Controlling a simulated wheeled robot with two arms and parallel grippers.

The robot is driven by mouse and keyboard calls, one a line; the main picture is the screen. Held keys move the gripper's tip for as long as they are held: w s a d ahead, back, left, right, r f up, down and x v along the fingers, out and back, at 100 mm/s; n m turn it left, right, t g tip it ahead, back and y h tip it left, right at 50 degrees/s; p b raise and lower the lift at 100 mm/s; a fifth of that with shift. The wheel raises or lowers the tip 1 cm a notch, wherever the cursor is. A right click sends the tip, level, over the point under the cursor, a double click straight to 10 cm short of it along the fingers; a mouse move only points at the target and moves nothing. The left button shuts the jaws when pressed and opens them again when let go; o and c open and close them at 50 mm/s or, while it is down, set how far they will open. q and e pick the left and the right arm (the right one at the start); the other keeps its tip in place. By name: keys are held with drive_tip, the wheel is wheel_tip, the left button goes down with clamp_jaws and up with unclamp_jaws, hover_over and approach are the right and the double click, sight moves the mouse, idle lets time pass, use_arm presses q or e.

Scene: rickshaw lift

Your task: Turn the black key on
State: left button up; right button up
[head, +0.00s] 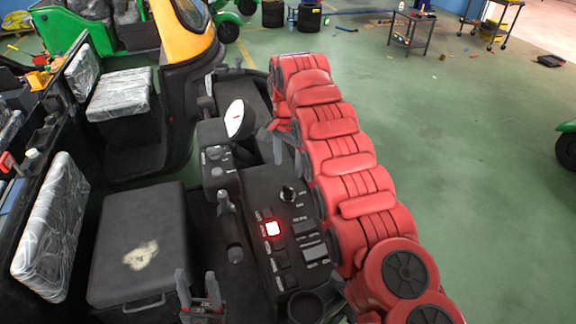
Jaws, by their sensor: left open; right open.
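The black key (288,193) stands up from the upper part of the dark control panel (258,187). A lit red-and-white button (272,229) is on the same panel, below and left of the key. My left gripper (199,292) is open and empty at the bottom of the head view, left of the panel and well apart from the key. My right gripper (272,142) appears as grey fingers above the key, near the white round gauge (236,118). It is open and not touching the key; part of it is hard to make out.
A dark lever (231,228) stands between the panel and the black seat box (143,240). A small box with knobs (217,165) sits up and left of the key. Green floor (470,150) is open at the right, with carts behind.

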wheel_tip(320, 180, up, 9)
drive_tip(key=p, duration=0.7)
drive_tip(key=shift+f, duration=0.2)
